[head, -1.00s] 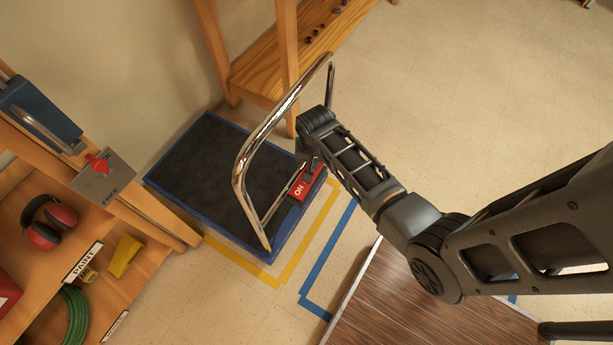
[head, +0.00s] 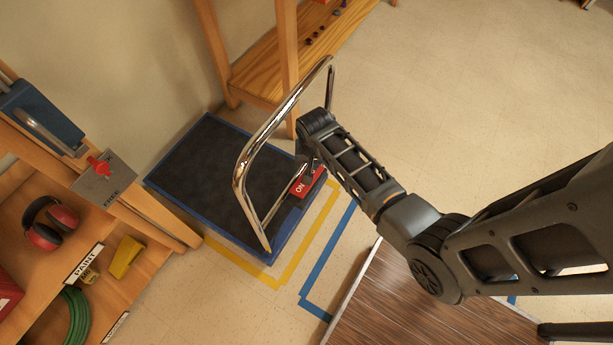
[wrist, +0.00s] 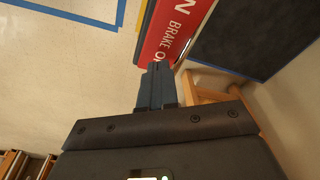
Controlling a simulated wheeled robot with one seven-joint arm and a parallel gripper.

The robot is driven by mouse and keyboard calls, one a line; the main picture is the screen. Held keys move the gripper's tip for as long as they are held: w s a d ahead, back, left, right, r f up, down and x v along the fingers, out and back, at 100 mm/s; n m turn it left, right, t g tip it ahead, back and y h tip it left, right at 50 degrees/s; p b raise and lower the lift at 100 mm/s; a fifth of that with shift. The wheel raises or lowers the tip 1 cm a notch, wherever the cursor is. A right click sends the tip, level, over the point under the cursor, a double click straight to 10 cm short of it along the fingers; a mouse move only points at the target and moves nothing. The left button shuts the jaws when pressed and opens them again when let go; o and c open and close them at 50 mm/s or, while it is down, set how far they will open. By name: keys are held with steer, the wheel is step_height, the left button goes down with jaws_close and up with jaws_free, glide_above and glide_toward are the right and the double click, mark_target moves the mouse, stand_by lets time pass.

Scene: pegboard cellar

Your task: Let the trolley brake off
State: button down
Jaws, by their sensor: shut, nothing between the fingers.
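The trolley (head: 200,160) is a dark platform with a blue edge and an upright chrome handle (head: 243,165). Its red brake pedal (head: 305,190) is at the platform's near right end and shows "ON". My gripper (wrist: 158,68) is shut and empty. In the wrist view its fingertips overlap the edge of the red brake plate (wrist: 172,35), which carries white letters reading "BRAKE"; I cannot tell whether they touch it. In the head view my arm hangs over the pedal and hides part of it, and the fingertips are hard to make out.
Yellow tape (head: 275,284) and blue tape (head: 312,306) mark the floor around the trolley. A wooden rack (head: 255,80) stands behind it. At left is a shelf (head: 150,270) with ear defenders (head: 48,222) and a red lever (head: 98,165) on a grey plate.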

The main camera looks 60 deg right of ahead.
step_height(320, 180, up, 6)
steer(key=p, duration=0.5)
steer(key=shift+f, duration=0.1)
stand_by(0.5)
steer(key=s+a+r+n+t, duration=0.6)
steer(key=s+a+r, duration=0.1)
steer(key=s+a, duration=0.55)
steer(key=s+a+r+n+t, duration=0.2)
steer(key=s+r, duration=0.1)
steer(key=r, duration=0.6)
steer(key=s+a+r+n+t+y, duration=0.1)
steer(key=s+a+r+t, duration=0.1)
steer(key=r, duration=0.8)
steer(key=s+a+r+n+t, duration=0.2)
steer(key=s+r+t, duration=0.2)
steer(key=r, duration=0.6)
steer(key=shift+s+a+n+y, duration=0.15)
steer(key=shift+s+n+y, duration=0.15)
steer(key=shift+s, duration=0.7)
